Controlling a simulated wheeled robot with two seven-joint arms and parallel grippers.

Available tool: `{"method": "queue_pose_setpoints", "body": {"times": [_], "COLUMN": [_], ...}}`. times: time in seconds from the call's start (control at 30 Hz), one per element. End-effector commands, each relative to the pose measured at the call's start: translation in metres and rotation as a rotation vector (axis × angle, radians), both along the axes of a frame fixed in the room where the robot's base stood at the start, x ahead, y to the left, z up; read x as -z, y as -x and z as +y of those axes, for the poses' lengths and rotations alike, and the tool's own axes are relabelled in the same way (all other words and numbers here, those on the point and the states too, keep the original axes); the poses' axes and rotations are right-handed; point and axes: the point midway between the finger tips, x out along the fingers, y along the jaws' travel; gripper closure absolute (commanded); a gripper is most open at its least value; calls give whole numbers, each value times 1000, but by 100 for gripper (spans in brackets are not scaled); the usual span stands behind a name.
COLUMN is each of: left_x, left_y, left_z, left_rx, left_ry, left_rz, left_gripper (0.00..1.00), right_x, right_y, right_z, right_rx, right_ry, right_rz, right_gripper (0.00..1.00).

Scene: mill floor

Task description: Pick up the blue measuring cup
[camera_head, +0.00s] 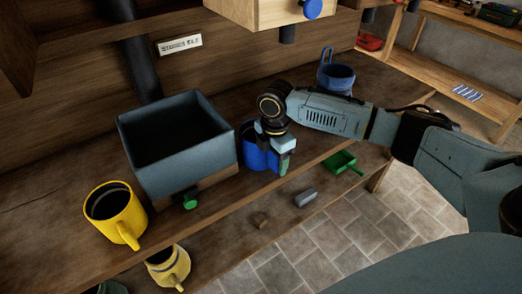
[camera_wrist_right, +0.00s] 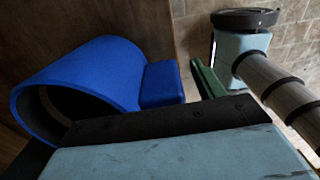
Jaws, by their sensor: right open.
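The blue measuring cup (camera_head: 254,158) stands on the upper wooden shelf, just right of the grey bin. My right gripper (camera_head: 281,157) is open and points down at the cup's right side, covering part of it in the head view. In the right wrist view the blue cup (camera_wrist_right: 85,75) shows its open mouth at the left and a blocky handle pointing right. A dark gripper part (camera_wrist_right: 150,126) lies just below the cup and handle in that view. I cannot tell whether it touches them. My left gripper is not in view.
The grey bin (camera_head: 180,150) stands left of the cup, with a yellow mug (camera_head: 113,212) further left. A darker blue cup (camera_head: 336,77) stands further back. A green scoop (camera_head: 341,160) and grey block (camera_head: 305,197) sit on the lower shelf. A wooden box (camera_head: 275,14) hangs above.

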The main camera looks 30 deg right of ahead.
Motion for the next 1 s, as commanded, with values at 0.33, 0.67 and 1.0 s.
{"method": "queue_pose_setpoints", "body": {"times": [0.33, 0.67, 1.0], "left_x": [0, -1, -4], "left_y": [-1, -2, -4], "left_z": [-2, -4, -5], "left_rx": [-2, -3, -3], "left_ry": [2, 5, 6], "left_rz": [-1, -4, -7], "left_gripper": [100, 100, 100], "right_x": [-1, -2, -15], "right_y": [0, -1, -1], "right_z": [0, 0, 0], "right_rx": [0, 1, 1], "right_ry": [0, 0, -1], "right_rz": [-1, -2, -4], "right_gripper": [57, 99, 99]}}
